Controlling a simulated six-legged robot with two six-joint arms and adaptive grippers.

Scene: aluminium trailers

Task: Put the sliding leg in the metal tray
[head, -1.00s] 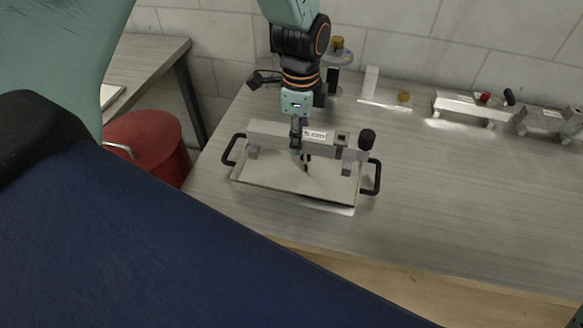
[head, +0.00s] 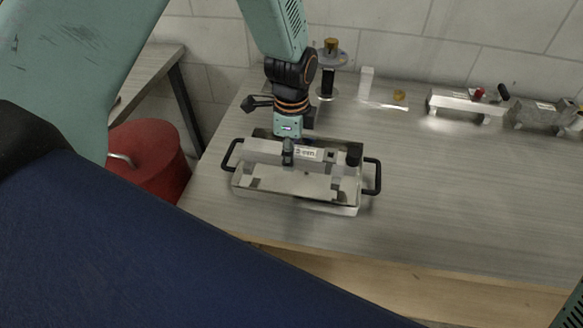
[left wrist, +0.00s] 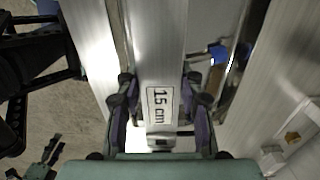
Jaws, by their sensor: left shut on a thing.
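The sliding leg (head: 262,150) is a long silver bar with a "15 cm" label and a black knob at its right end. My left gripper (head: 288,158) is shut on its middle from above. The left wrist view shows the leg (left wrist: 158,50) between the two fingers of my left gripper (left wrist: 158,85). The metal tray (head: 280,199) is a shallow shiny box with black handles at both ends, standing on the table. The leg lies lengthwise over the tray's opening, level or nearly so. I cannot tell whether it touches the tray's floor. My right gripper is not in view.
A metal bracket with a red knob (head: 462,106) and a grey metal part (head: 540,117) stand at the back right. A small yellow piece (head: 399,95) and a white upright (head: 366,84) are behind the tray. The table (head: 460,190) right of the tray is clear. A red barrel (head: 150,165) stands left.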

